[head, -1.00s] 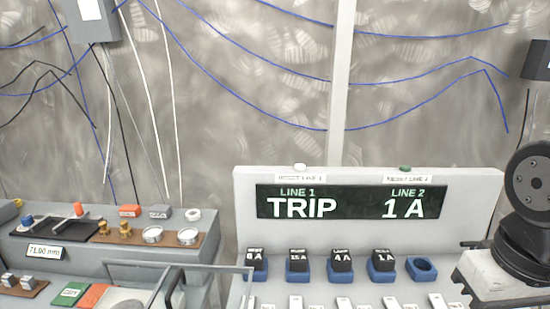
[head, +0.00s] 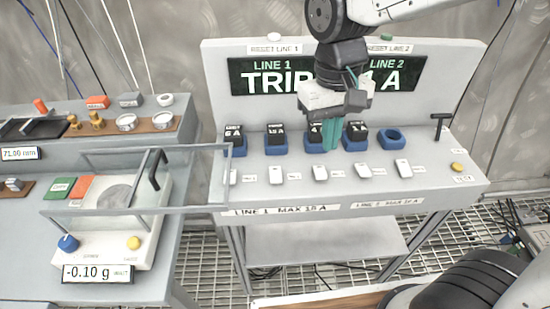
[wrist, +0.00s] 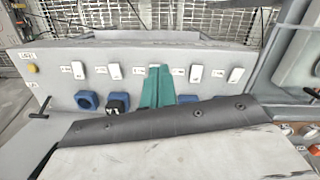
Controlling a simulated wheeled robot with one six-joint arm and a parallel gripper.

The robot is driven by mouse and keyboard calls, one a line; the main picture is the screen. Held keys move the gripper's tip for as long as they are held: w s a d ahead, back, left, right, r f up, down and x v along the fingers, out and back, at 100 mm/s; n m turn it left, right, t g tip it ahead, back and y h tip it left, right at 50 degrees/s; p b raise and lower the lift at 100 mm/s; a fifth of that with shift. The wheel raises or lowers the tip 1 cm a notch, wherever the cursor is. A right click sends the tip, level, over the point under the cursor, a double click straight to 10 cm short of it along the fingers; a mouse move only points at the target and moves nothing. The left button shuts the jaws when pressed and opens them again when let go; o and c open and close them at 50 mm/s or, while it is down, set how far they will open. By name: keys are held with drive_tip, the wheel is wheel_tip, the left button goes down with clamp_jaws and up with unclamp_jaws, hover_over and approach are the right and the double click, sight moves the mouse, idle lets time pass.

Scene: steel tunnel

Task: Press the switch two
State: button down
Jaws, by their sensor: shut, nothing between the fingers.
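A row of several white rocker switches runs along the front of the grey console (head: 300,195). Their small labels are too blurred to read, so I cannot tell the numbering. Counted from the left in the head view, the second switch (head: 276,174) also shows in the wrist view (wrist: 195,73), to the right of my fingers. The middle switch (head: 320,172) is largely hidden behind the fingers in the wrist view. My gripper (head: 331,147) has teal fingers pressed together and empty, pointing down over the row of fuse blocks, just behind the middle switch. It also shows in the wrist view (wrist: 157,85).
Several black fuse blocks (head: 276,134) sit in blue sockets behind the switches; one socket (head: 389,138) is empty. A black T-handle (head: 440,122) and yellow button (head: 457,167) are at the right. A scale with a clear frame (head: 190,210) stands left. The display reads TRIP for line 1.

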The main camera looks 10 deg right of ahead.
drive_tip(key=m, duration=0.1)
hover_over(276, 170)
drive_tip(key=s+d, duration=0.2)
drive_tip(key=s, duration=0.1)
wheel_tip(276, 170, down, 2)
drive_tip(key=w, duration=0.1)
drive_tip(key=w+a+m, duration=0.1)
drive_tip(key=w+a+t, duration=0.1)
drive_tip(key=shift+a+r+m, duration=0.1)
drive_tip(key=shift+r+m, duration=0.2)
drive_tip(key=shift+m, duration=0.1)
wheel_tip(276, 170, down, 14)
drive_tip(key=shift+f, duration=0.1)
